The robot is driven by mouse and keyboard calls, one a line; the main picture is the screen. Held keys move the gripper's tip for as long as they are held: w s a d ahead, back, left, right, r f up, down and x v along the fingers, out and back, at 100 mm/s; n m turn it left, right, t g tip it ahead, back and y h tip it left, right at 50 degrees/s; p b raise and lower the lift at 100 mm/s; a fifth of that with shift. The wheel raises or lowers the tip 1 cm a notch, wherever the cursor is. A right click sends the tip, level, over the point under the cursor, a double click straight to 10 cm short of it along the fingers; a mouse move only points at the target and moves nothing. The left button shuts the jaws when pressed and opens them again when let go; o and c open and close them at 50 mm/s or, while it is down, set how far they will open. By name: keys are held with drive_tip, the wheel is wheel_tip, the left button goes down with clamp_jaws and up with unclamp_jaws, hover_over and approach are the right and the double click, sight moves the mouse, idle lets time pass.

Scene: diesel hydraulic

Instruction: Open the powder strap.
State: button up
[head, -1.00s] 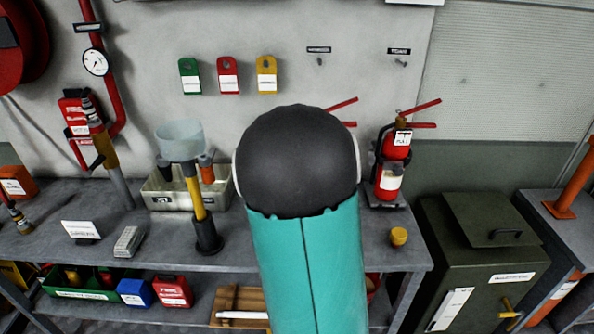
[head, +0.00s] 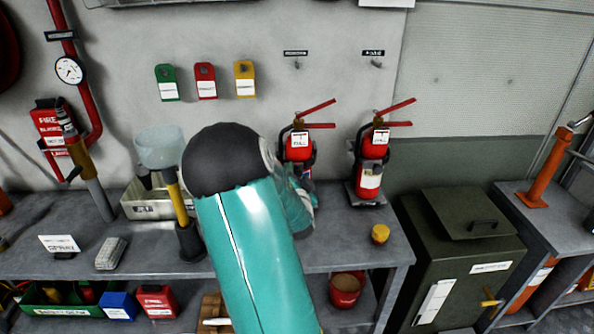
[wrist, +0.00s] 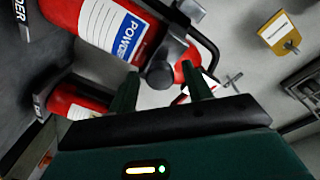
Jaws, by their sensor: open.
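A red extinguisher with a blue and white POWDER label (wrist: 112,28) lies across the top of the wrist view, which is turned sideways. A dark strap with a grey clasp and round knob (wrist: 162,72) crosses its body and appears closed. My gripper (wrist: 160,76) is open, with its two dark green fingers either side of the knob in the picture; I cannot tell whether they touch it. In the head view this appears to be the left extinguisher (head: 298,146), its lower part hidden by my arm and wrist.
A second extinguisher (head: 372,165) stands to the right on the grey bench (head: 335,235). Green, red and yellow tags (head: 245,79) hang on the wall. A yellow knob (head: 380,234) sits near the bench's front. A dark green cabinet (head: 455,260) stands right of the bench.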

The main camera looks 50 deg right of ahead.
drive_tip(key=shift+x, duration=1.4)
clamp_jaws()
